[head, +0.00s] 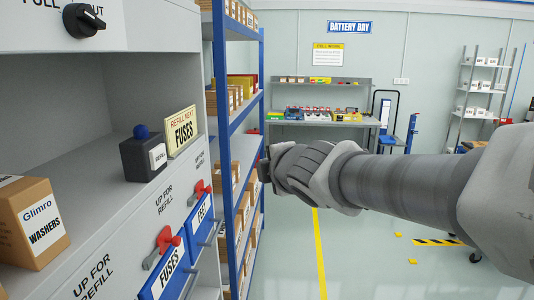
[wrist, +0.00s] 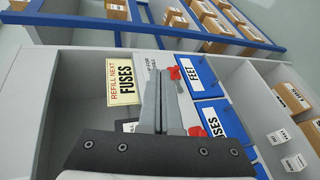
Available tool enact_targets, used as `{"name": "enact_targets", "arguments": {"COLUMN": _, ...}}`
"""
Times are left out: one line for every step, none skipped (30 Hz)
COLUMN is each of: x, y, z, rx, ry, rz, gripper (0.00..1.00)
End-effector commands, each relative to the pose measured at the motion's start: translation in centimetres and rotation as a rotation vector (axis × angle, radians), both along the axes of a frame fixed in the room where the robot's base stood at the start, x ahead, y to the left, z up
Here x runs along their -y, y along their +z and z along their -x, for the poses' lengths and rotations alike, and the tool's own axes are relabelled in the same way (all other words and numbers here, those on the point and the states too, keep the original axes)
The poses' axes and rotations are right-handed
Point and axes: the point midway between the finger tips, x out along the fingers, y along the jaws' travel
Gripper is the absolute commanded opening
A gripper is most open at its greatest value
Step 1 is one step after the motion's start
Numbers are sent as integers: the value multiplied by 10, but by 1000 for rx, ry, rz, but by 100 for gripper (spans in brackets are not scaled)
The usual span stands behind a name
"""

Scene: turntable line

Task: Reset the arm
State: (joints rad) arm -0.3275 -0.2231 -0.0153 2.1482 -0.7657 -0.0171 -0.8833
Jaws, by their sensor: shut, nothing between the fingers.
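My arm reaches in from the right edge of the head view, stretched leftwards across the picture. My gripper (head: 265,170) is at its left end, in front of the blue-framed shelf rack and right of the grey cabinet, small and partly hidden by the wrist. In the wrist view my gripper (wrist: 167,75) has its two fingers together with nothing held. In that view the fingers overlap the cabinet front, between the yellow REFILL NEXT FUSES sign (wrist: 124,83) and the blue FEET bin (wrist: 201,76).
The grey cabinet (head: 92,230) at left holds a Glimro washers box (head: 32,222), a dark box with a blue knob (head: 142,156), and red-levered bins. The blue rack (head: 233,124) stands close behind. Floor (head: 370,265) is open below my arm; a workbench (head: 320,122) stands far back.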

Motion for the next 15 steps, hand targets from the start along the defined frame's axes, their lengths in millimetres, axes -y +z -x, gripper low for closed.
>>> {"name": "enact_targets", "arguments": {"x": 37, "y": -5, "z": 15, "rx": -76, "ry": -147, "rz": -109, "gripper": 0}}
{"name": "enact_targets", "arguments": {"x": 55, "y": -11, "z": 24, "rx": -128, "ry": -232, "rz": -181, "gripper": 0}}
{"name": "enact_targets", "arguments": {"x": 78, "y": -20, "z": 39, "rx": -192, "ry": -346, "rz": -274, "gripper": 0}}
{"name": "enact_targets", "arguments": {"x": 94, "y": -28, "z": 52, "rx": -238, "ry": -430, "rz": -347, "gripper": 0}}
{"name": "enact_targets", "arguments": {"x": 108, "y": -36, "z": 65, "rx": -286, "ry": -512, "rz": -420, "gripper": 0}}
{"name": "enact_targets", "arguments": {"x": 124, "y": -48, "z": 85, "rx": -348, "ry": -622, "rz": -518, "gripper": 0}}
{"name": "enact_targets", "arguments": {"x": 134, "y": -57, "z": 100, "rx": -392, "ry": -701, "rz": -590, "gripper": 0}}
{"name": "enact_targets", "arguments": {"x": 143, "y": -66, "z": 116, "rx": -436, "ry": -780, "rz": -662, "gripper": 0}}
{"name": "enact_targets", "arguments": {"x": 151, "y": -77, "z": 136, "rx": -491, "ry": -877, "rz": -752, "gripper": 0}}
{"name": "enact_targets", "arguments": {"x": 156, "y": -86, "z": 151, "rx": -531, "ry": -946, "rz": -817, "gripper": 0}}
{"name": "enact_targets", "arguments": {"x": 158, "y": -94, "z": 165, "rx": -567, "ry": -1009, "rz": -878, "gripper": 0}}
{"name": "enact_targets", "arguments": {"x": 161, "y": -104, "z": 183, "rx": -614, "ry": -1087, "rz": -949, "gripper": 0}}
{"name": "enact_targets", "arguments": {"x": 161, "y": -110, "z": 195, "rx": -644, "ry": -1138, "rz": -998, "gripper": 0}}
{"name": "enact_targets", "arguments": {"x": 161, "y": -115, "z": 205, "rx": -672, "ry": -1184, "rz": -1040, "gripper": 0}}
{"name": "enact_targets", "arguments": {"x": 160, "y": -122, "z": 217, "rx": -705, "ry": -1236, "rz": -1088, "gripper": 0}}
